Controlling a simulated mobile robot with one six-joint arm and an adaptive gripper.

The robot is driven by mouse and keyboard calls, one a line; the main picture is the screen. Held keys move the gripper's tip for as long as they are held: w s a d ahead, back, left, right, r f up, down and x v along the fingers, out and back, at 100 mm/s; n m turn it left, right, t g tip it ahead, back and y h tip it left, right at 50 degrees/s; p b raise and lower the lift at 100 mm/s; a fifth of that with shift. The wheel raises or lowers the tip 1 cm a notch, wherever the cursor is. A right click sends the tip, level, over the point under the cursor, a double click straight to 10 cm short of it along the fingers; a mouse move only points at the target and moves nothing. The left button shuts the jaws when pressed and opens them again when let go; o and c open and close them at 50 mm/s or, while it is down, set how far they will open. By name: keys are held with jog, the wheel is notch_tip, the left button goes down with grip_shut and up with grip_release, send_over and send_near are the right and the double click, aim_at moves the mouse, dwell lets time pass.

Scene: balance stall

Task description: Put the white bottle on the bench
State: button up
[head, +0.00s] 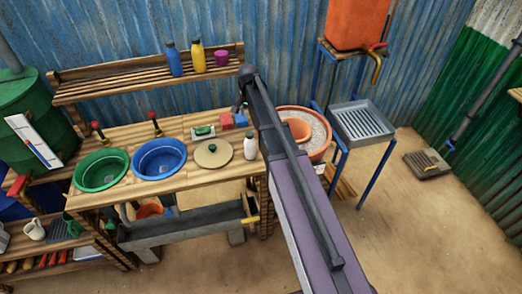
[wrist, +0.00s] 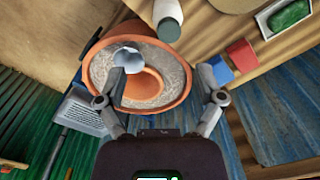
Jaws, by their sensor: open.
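The white bottle (head: 250,148) stands upright on the right end of the wooden bench (head: 190,180), near its edge. In the wrist view the bottle (wrist: 168,12) shows at the top edge, cut off, with its green cap (wrist: 169,30) towards my gripper. My gripper (wrist: 168,78) is open, its fingers wide apart with the bottle beyond them and not between them. In the head view my arm hides part of the gripper (head: 241,108), which hangs above the right end of the bench. A pale rounded thing (wrist: 128,58) shows by the left finger; I cannot tell what it is.
A terracotta basin (head: 319,150) with grey filling stands right of the bench, partly behind my arm. A green basin (head: 100,169), blue basin (head: 158,158), round lid (head: 213,154), soap dish (head: 203,132) and red block (head: 226,120) occupy the bench. A shelf (head: 130,85) rises behind.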

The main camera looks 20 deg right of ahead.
jog(key=s+n, duration=0.8)
jog(key=s, duration=1.9)
jog(key=shift+s+a, duration=0.15)
jog(key=shift+a, duration=0.25)
